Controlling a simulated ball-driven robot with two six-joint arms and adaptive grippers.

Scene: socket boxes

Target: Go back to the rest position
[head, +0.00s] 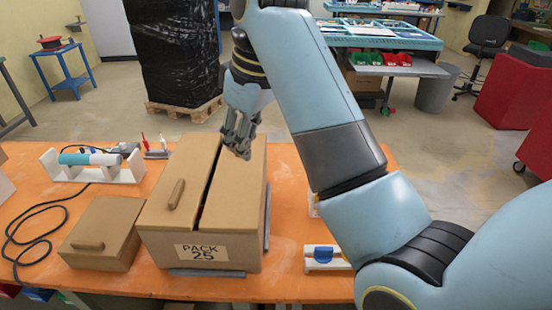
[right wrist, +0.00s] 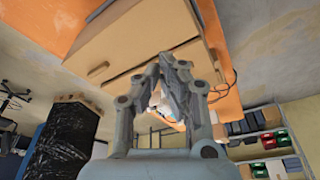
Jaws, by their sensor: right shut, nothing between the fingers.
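My right gripper (head: 240,140) is shut and empty, fingers pointing down, in front of or above the far part of the large cardboard box (head: 165,225). I cannot tell whether it touches the box. The box is labelled "PACK 25", and its two lid halves have a narrow dark gap between them. The left half has a handle (head: 175,194). In the right wrist view the gripper's fingers (right wrist: 175,60) come together at the tips, with the large box (right wrist: 135,42) behind them. My left gripper is not in view.
The boxes stand on an orange table (head: 290,215). A smaller lidded box (head: 103,235) is at left, beside a black cable (head: 38,238). A white holder with a teal cylinder (head: 80,159) stands behind. A white and blue block (head: 324,256) lies near the front. A black-wrapped pallet stack (head: 175,50) stands beyond.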

